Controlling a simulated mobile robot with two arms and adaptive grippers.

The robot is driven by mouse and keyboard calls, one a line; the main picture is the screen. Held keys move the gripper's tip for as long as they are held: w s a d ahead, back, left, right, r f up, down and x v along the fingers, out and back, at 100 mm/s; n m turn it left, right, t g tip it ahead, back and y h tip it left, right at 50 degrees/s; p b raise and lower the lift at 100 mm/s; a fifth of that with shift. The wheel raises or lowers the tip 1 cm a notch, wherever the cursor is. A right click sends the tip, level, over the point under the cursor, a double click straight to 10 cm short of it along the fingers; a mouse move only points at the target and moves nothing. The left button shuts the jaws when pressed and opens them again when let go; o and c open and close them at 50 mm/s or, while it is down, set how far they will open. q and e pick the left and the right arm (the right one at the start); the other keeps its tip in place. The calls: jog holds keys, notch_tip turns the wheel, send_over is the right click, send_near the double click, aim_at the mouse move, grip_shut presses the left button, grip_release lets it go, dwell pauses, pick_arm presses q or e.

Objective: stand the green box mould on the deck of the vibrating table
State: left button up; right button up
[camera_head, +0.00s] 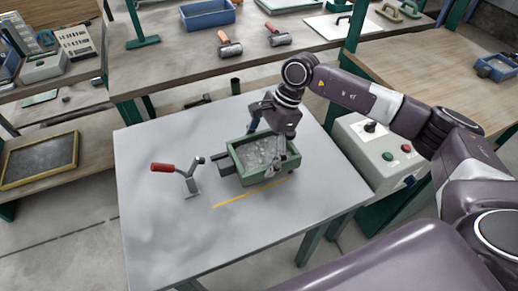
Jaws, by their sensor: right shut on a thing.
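The green box mould (250,178) is an open rectangular box with grey, lumpy-looking contents. It is at the deck (165,235) of the vibrating table, a pale grey plate, right of its middle. It looks level and upright; whether its base touches the deck is hard to tell. My right gripper (279,156) comes down from above and is shut on the mould at its right part; its fingertips are partly hidden. My left gripper is not in view.
A red-handled toggle clamp (178,174) stands on the deck left of the mould. A dark grey block (222,163) is close at the mould's left. A yellow line (248,194) lies in front. A control box (375,153) stands right of the deck. The deck's front left is clear.

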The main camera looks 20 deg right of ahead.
aim_at(246, 164)
jog(key=shift+a+r, duration=0.1)
jog(key=shift+a, duration=0.15)
jog(key=shift+a+p, duration=0.7)
jog(key=shift+a, duration=0.75)
jog(key=shift+a+f, duration=0.2)
jog(key=shift+f, duration=0.05)
jog(key=shift+d+f+b, duration=0.1)
jog(key=shift+f+b, duration=0.7)
jog(key=shift+b, duration=0.05)
jog(key=shift+f, duration=0.15)
jog(key=o, duration=1.7)
jog(key=shift+o, duration=0.5)
jog(key=shift+s, duration=0.1)
